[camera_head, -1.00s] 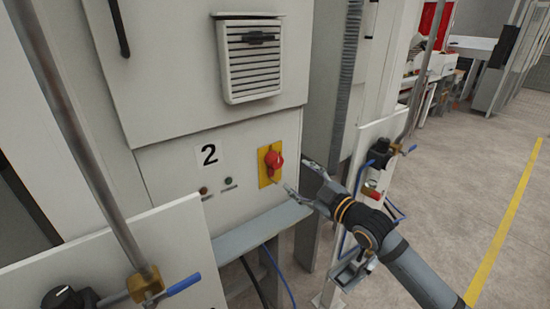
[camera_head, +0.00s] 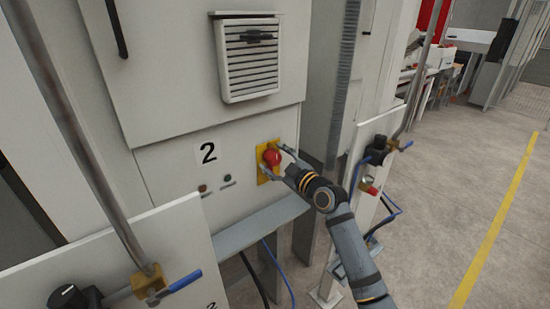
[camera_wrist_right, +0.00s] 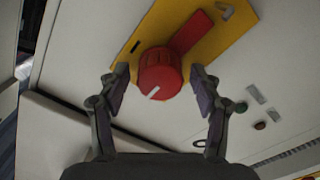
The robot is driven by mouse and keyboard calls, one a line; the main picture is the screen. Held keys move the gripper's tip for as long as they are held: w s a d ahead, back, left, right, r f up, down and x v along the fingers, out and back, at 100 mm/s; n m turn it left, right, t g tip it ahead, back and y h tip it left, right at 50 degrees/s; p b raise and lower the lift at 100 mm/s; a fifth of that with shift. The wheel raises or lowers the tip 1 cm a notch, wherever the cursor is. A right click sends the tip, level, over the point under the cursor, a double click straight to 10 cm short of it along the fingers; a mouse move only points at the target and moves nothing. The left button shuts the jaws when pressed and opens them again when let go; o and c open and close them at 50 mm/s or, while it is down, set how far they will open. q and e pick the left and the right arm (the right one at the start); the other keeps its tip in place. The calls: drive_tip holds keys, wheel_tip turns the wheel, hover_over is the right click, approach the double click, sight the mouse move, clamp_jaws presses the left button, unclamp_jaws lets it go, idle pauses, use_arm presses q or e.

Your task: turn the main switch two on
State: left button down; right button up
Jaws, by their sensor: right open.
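In the right wrist view the red knob (camera_wrist_right: 160,74) with a white mark lies between the two open fingers (camera_wrist_right: 160,88) of my right gripper. A gap shows between the knob and the fingers. A red bar extends from the knob across the yellow plate (camera_wrist_right: 240,22). My left gripper does not show.
Two small indicators (camera_head: 227,178) sit left of the switch. A grey ledge (camera_head: 262,225) runs below it, with cables hanging under. Open floor lies right.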

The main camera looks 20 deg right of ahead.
drive_tip(key=shift+c, duration=0.4)
drive_tip(key=c, duration=1.1)
drive_tip(key=shift+m, duration=0.4)
drive_tip(key=m, duration=0.3)
drive_tip(key=m+p, duration=0.1)
drive_tip(key=m, duration=0.3)
drive_tip(key=shift+d+r+m, duration=0.1)
drive_tip(key=shift+m, duration=0.2)
drive_tip(key=m+p, duration=0.1)
drive_tip(key=m, duration=0.3)
drive_tip(key=m+p, duration=0.2)
drive_tip(key=m, duration=0.3)
drive_tip(key=shift+d, duration=0.1)
drive_tip(key=shift+o, duration=0.2)
drive_tip(key=shift+m, duration=0.4)
